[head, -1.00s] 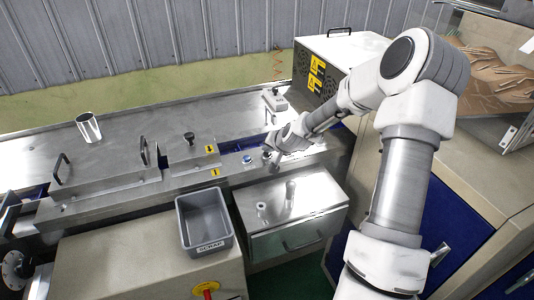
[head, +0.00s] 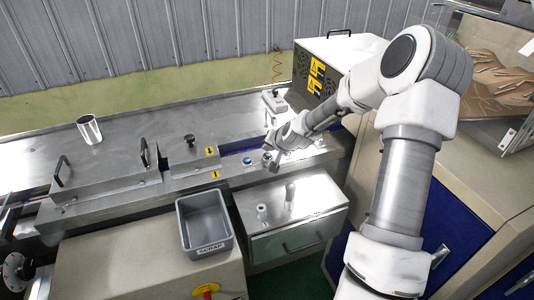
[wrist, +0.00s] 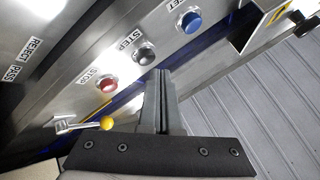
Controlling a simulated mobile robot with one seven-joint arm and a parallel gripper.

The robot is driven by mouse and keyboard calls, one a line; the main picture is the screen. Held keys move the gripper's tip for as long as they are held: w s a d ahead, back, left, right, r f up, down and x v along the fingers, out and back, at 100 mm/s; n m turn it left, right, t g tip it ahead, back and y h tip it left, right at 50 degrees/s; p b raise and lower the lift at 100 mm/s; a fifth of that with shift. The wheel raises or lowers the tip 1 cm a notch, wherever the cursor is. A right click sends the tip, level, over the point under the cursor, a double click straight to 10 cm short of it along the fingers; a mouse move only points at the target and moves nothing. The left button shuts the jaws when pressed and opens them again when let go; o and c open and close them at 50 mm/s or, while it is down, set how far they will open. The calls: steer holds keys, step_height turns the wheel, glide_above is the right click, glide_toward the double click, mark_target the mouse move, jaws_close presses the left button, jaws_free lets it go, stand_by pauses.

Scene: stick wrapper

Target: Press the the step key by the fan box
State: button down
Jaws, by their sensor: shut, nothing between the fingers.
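The step key is a round black button (wrist: 145,53) with a metal ring, under a STEP label on the metal panel in the wrist view. It sits between the red STOP button (wrist: 108,84) and a blue button (wrist: 191,22). My gripper (wrist: 158,72) is shut and empty. Its fingertips show just below and right of the black button, very near it; I cannot tell whether they touch it. In the head view my gripper (head: 269,161) is low over the console, in front of the white fan box (head: 335,62). There the step key cannot be made out.
A small yellow-knobbed lever (wrist: 106,123) stands near the red button. In the head view, a grey scrap bin (head: 205,222) and a metal-topped cabinet (head: 288,200) stand in front of the console. A metal cup (head: 89,130) stands on the left worktop.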

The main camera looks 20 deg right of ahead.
steer(key=shift+r, duration=0.1)
step_height(320, 180, up, 5)
steer(key=p, duration=0.2)
steer(key=shift+p, duration=0.4)
stand_by(0.7)
